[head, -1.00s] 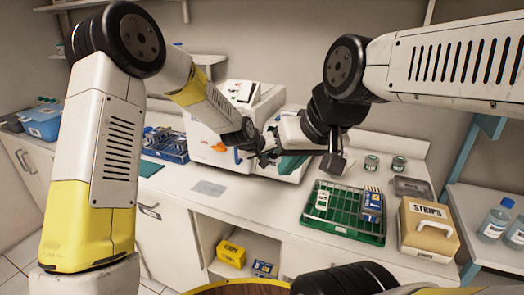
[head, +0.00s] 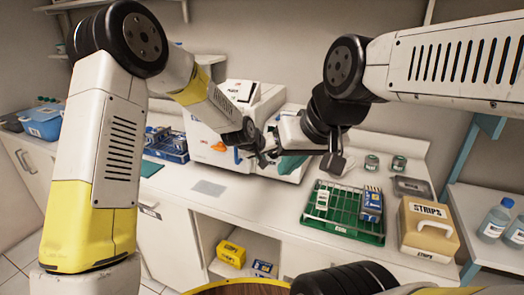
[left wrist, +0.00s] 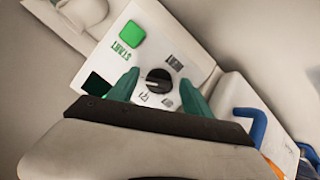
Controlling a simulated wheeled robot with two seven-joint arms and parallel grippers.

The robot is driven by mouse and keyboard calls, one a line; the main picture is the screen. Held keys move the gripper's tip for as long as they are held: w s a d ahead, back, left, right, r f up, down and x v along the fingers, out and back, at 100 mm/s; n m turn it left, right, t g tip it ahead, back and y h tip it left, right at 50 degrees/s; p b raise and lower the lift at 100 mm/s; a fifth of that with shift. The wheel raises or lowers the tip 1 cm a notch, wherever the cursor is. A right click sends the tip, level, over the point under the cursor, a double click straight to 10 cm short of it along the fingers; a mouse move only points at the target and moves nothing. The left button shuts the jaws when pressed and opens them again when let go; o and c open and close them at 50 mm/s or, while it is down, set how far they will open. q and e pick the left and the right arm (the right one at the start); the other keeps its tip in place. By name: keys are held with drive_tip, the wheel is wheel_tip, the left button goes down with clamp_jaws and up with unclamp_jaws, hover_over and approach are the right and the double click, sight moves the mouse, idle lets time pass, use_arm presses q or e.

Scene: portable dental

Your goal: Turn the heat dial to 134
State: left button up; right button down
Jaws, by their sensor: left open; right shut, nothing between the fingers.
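The heat dial (left wrist: 158,80) is a round black knob on the white control panel of the sterilizer (head: 204,139). In the left wrist view, the green fingers of my left gripper (left wrist: 160,92) are open, one on each side of the dial, with visible gaps to it. I cannot read the symbols around the dial or tell its setting. In the head view my left gripper (head: 266,154) is at the machine's front, and arm parts hide the dial. My right gripper (head: 335,163) is shut and empty, to the right of the machine above the counter.
The green START button (left wrist: 132,34) is on the same panel. A blue handle (left wrist: 252,125) is close by. A green wire rack (head: 343,226) and a tan STRIPS box (head: 428,228) stand on the counter at right. Bare counter (head: 250,196) lies in front of the machine.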

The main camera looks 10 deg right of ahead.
use_arm(q)
drive_tip(key=v, duration=0.7)
drive_tip(key=shift+s+a+r, duration=0.15)
drive_tip(key=shift+a+r, duration=0.05)
drive_tip(key=shift+r, duration=0.1)
drive_tip(key=s+a+r+y, duration=0.1)
drive_tip(key=s+a+r, duration=0.45)
drive_tip(key=a, duration=0.35)
drive_tip(key=s+a+r+y, duration=0.2)
drive_tip(key=s+a+r, duration=0.35)
drive_tip(key=a, duration=0.25)
drive_tip(key=s+a, duration=0.6)
drive_tip(key=s, duration=0.2)
drive_tip(key=s+a+n+g+y, duration=0.1)
drive_tip(key=s+a, duration=0.5)
drive_tip(key=s, duration=0.3)
drive_tip(key=shift+s+r, duration=0.25)
drive_tip(key=shift+s, duration=0.05)
